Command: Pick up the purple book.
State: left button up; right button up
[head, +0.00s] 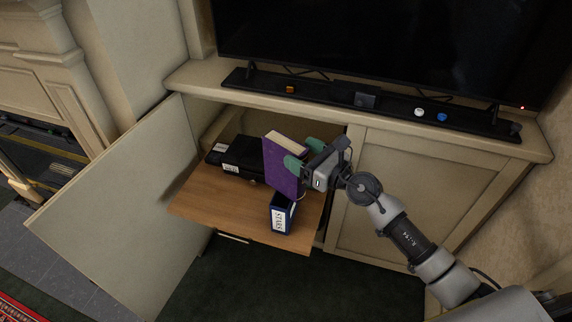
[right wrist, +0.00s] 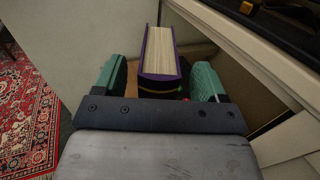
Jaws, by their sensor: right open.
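The purple book (head: 278,172) stands upright on a pulled-out wooden shelf (head: 215,200) in the open cabinet. Its pale page edge faces up. My right gripper (head: 304,153) is open at the book's upper part, its green fingers on either side of it. In the right wrist view the purple book (right wrist: 160,52) stands between the two fingers of my right gripper (right wrist: 158,82), with a gap to each. The book's lower part is partly hidden there. My left gripper is not in view.
The open cabinet door (head: 125,205) is at left. A media ledge with small items (head: 365,101) and a screen are above.

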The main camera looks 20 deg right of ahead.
aim_at(276, 145)
jog(key=x, duration=0.3)
grip_shut()
dwell(0.4)
